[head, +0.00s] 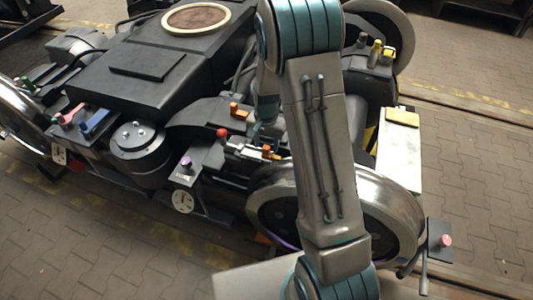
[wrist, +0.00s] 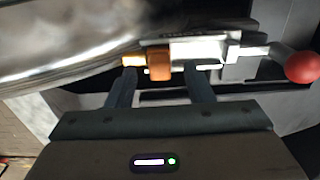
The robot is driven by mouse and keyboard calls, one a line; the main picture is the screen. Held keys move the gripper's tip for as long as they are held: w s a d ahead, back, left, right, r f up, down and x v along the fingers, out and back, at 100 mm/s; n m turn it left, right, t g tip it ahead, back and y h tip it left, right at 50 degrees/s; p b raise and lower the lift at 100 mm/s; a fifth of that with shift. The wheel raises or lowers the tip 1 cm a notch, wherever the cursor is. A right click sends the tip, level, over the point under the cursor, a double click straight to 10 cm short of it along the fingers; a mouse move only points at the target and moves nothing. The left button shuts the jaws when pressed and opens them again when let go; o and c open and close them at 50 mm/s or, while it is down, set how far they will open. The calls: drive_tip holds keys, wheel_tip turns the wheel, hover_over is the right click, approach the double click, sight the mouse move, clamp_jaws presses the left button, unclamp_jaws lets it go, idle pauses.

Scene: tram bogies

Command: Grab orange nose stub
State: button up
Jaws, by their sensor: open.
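The orange nose stub (wrist: 160,66) is a small upright block on the front of a grey metal latch bar in the wrist view. It also shows in the head view (head: 266,151), just left of my arm. My gripper (wrist: 160,76) is open, its two dark fingers pointing at the bar. The stub lies between the fingertips in the picture, nearer the left one. I cannot tell whether the fingers touch it or how deep they reach.
A red ball knob (wrist: 301,67) ends the latch rod on the right. The shiny wheel (wrist: 60,45) curves close by on the left. Another orange block (head: 238,110) sits farther back on the bogie. My arm hides part of the bogie in the head view.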

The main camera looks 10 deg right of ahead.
wheel_tip(320, 180, down, 2)
drive_tip(key=shift+f, duration=0.1)
clamp_jaws()
